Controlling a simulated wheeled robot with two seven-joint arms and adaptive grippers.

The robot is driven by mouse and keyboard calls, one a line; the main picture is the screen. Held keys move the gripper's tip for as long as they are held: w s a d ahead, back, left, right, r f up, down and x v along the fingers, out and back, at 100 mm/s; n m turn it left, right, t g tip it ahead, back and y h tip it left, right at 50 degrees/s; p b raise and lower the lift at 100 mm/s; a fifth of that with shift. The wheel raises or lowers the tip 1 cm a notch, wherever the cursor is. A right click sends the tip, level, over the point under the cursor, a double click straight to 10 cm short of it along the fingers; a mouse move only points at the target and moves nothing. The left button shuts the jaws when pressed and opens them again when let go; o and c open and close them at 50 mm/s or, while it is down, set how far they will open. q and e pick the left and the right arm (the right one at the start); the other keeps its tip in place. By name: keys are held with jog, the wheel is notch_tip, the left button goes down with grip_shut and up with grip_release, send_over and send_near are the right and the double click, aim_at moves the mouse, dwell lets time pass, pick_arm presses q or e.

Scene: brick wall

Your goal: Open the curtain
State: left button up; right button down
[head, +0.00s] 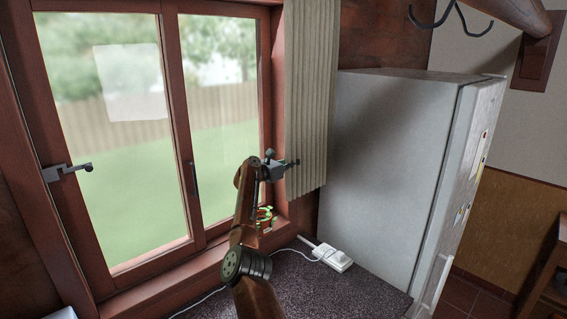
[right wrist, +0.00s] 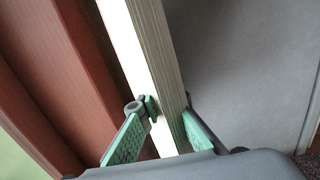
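The pale, pleated curtain (head: 312,95) hangs bunched at the right side of the window (head: 150,110), leaving the panes uncovered. My right gripper (head: 291,163) is at its lower left edge. In the right wrist view, the curtain (right wrist: 150,50) runs between the two green-padded fingers of the right gripper (right wrist: 168,113). The fingers angle inward and appear to touch its two sides; the right fingertip is partly hidden by the cloth. My left gripper is not in view.
A grey fridge (head: 385,150) stands close to the right of the curtain. A dark speckled counter (head: 300,285) below carries a white power strip (head: 338,259) with a cable. A grey fitting (head: 68,172) sticks out at the window's left frame. A dark hook (head: 437,18) hangs at upper right.

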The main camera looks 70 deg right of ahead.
jog(key=shift+d, duration=0.1)
dwell(0.3)
jog(key=c, duration=2.1)
grip_release()
jog(key=v, duration=1.2)
jog(key=shift+s, duration=0.1)
